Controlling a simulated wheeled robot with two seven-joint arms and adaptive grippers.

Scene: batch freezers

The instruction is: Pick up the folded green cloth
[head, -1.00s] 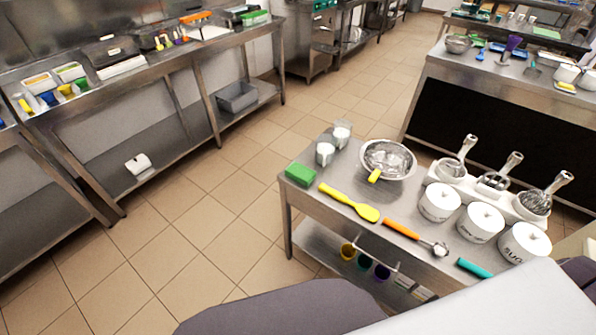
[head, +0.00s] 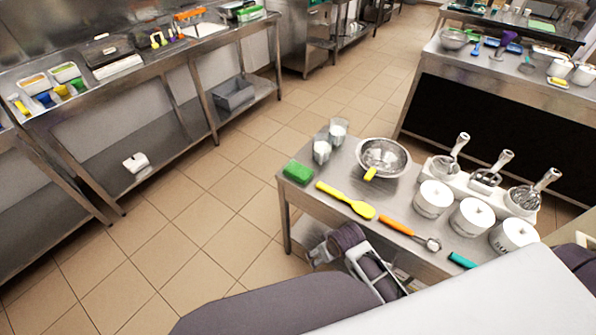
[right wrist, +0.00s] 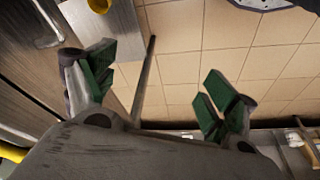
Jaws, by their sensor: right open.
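A folded green cloth (head: 298,172), a small thick green block in shape, lies on the near left corner of the steel table (head: 330,182) in the head view. My right gripper (head: 338,256) is in front of the table's near edge, below and right of the cloth and apart from it. In the right wrist view my right gripper (right wrist: 155,88) has its green-padded fingers spread wide, with nothing between them. I cannot make out the cloth in that view. My left gripper is not in view.
Beside the cloth lie a yellow spatula (head: 345,200) and an orange-handled tool (head: 410,234). Two glass jars (head: 322,151), a metal bowl (head: 384,158) and white canisters (head: 433,199) stand further in. Tiled floor (head: 225,215) is free left of the table.

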